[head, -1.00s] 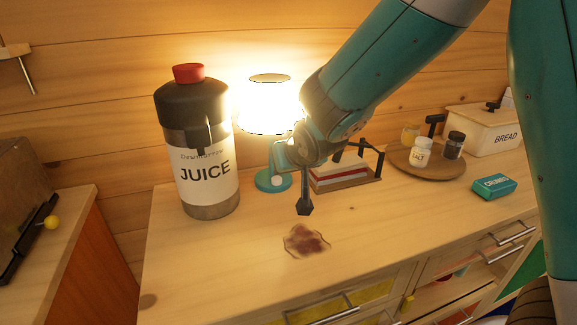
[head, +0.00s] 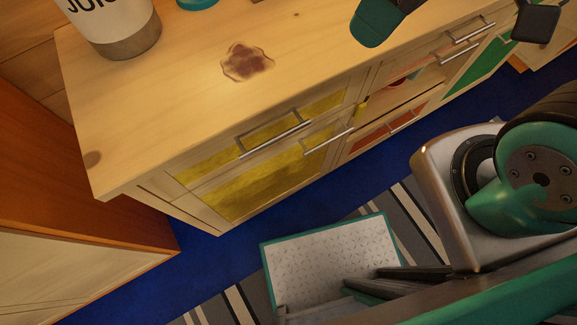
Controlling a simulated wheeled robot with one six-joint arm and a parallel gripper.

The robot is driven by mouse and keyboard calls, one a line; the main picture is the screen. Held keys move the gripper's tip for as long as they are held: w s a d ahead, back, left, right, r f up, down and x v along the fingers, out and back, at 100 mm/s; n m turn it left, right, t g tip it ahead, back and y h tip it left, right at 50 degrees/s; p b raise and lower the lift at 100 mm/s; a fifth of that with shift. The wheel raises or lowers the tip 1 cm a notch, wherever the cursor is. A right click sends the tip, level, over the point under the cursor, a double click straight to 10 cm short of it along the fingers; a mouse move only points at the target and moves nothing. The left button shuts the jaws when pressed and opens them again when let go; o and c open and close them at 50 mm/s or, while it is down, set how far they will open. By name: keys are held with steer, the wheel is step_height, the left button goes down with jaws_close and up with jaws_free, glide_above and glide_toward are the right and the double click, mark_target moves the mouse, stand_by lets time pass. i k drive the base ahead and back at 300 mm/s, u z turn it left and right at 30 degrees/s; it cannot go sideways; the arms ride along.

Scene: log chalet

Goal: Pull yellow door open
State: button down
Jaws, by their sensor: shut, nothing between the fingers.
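The yellow door (head: 262,192) is the lower yellow panel at the left end of the light wood cabinet. It looks shut, with a slanting bar handle (head: 330,140) near its upper right corner. Above it is a yellow drawer front with its own bar handle (head: 272,137). A teal part of my arm shows at the top edge. A dark paddle-like piece is cut off at the top right; I cannot tell whether it is my gripper. No gripper is visible at the handles.
A reddish drawer and a green door (head: 475,65) lie further right. The counter holds a dark stain (head: 246,62) and the juice bottle (head: 125,35). An orange-sided cabinet (head: 60,190) stands at the left. Blue floor (head: 215,262) and a striped rug lie in front.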

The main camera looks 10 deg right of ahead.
mark_target(230, 197)
steer(key=z, duration=0.2)
steer(key=k, duration=0.55)
steer(key=z, duration=0.9)
